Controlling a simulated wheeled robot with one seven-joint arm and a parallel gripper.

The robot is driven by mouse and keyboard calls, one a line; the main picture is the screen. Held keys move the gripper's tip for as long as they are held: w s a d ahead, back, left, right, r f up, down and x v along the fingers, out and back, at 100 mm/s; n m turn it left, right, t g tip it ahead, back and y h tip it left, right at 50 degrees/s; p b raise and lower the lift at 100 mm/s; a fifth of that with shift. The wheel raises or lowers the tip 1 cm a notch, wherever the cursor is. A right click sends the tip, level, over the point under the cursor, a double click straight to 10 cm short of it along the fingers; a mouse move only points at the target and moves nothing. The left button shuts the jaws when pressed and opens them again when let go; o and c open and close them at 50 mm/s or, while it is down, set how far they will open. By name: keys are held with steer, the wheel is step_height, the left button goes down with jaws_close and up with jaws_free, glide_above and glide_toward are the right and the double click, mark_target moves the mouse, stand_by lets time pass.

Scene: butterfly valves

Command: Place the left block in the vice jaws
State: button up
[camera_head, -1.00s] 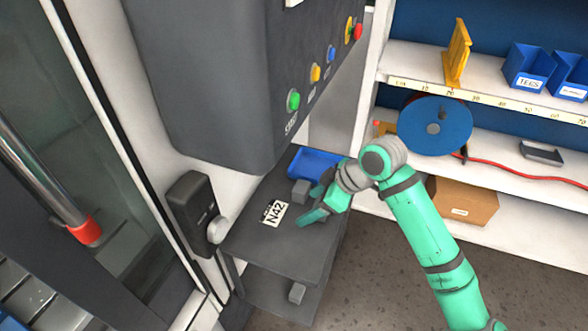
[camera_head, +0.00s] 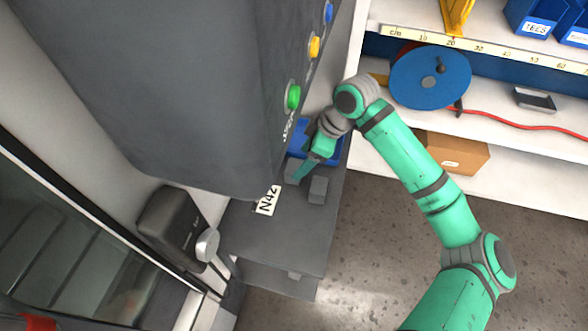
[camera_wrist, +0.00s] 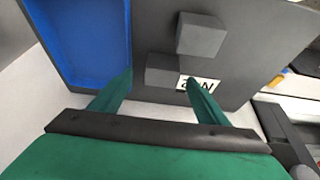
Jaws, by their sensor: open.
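Two grey blocks stand on the dark side table. The left block (camera_head: 295,170) is partly covered by my gripper (camera_head: 303,165) in the head view; the right block (camera_head: 317,189) stands a little apart from it, nearer the table's right edge. In the wrist view my gripper (camera_wrist: 160,87) is open, with one green finger on each side. The left block (camera_wrist: 163,71) lies just beyond and between the fingertips, close to the N42 label. The right block (camera_wrist: 200,36) is farther ahead. Contact cannot be told. No vice jaws can be made out.
A blue tray (camera_wrist: 88,40) lies beside the blocks. The N42 label (camera_head: 266,201) is on the table (camera_head: 280,235). The grey machine panel (camera_head: 200,80) overhangs the table's left side. White shelves (camera_head: 510,170) stand at the right.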

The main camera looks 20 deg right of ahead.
mark_target(294, 166)
steer(key=shift+a+x, duration=0.2)
steer(key=shift+x, duration=1.15)
steer(key=shift+a+x, duration=0.2)
steer(key=shift+x, duration=1.15)
steer(key=shift+r, duration=0.2)
steer(key=c, duration=1.4)
steer(key=shift+c, duration=0.6)
steer(key=shift+r, duration=0.15)
